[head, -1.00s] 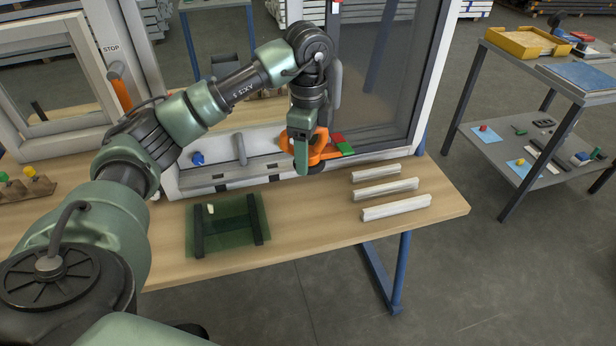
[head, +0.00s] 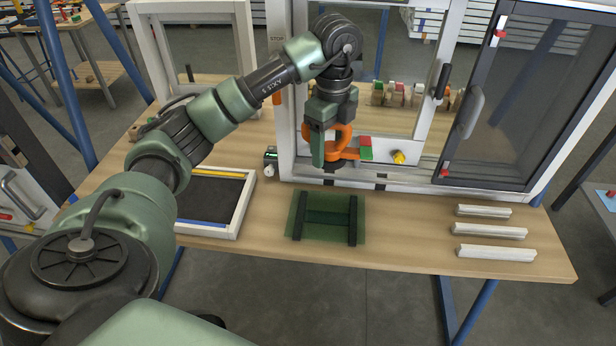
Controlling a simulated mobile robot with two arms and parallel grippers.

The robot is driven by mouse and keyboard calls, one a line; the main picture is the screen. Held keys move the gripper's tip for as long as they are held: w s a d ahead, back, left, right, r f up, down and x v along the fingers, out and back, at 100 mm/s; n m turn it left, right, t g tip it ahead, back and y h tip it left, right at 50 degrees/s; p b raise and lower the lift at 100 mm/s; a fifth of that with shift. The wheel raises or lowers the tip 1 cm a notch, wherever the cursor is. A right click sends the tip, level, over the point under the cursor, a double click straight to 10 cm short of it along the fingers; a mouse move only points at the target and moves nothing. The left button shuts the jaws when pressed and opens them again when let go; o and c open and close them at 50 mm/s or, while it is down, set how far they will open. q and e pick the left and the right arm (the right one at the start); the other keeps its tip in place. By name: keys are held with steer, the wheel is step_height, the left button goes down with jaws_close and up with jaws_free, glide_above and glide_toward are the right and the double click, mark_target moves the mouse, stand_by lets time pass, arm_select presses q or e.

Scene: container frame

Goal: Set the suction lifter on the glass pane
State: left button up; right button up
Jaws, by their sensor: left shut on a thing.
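The glass pane (head: 325,235) is a green see-through sheet lying on the wooden table, with dark bars showing at it. The suction lifter (head: 347,150) is orange with a dark cup below. My left gripper (head: 325,150) is shut on the suction lifter and holds it above the table, behind the pane and apart from it. The gripper's fingers hide part of the lifter. My right gripper is not in the head view.
A white window frame with a dark sash (head: 525,105) stands behind the lifter. Several white profile pieces (head: 490,231) lie at the right. A white-edged tray (head: 241,207) lies left of the pane. The wooden table (head: 400,235) is bare between pane and profiles.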

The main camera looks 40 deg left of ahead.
arm_select(q)
steer(key=p, duration=0.2)
glide_above(326, 214)
step_height(326, 214, down, 15)
steer(key=shift+w+r, duration=0.1)
steer(key=shift+r, duration=0.1)
step_height(326, 214, down, 4)
steer(key=shift+f, duration=0.2)
steer(key=shift+f, duration=0.2)
steer(key=o, duration=1.8)
steer(key=shift+r, duration=0.15)
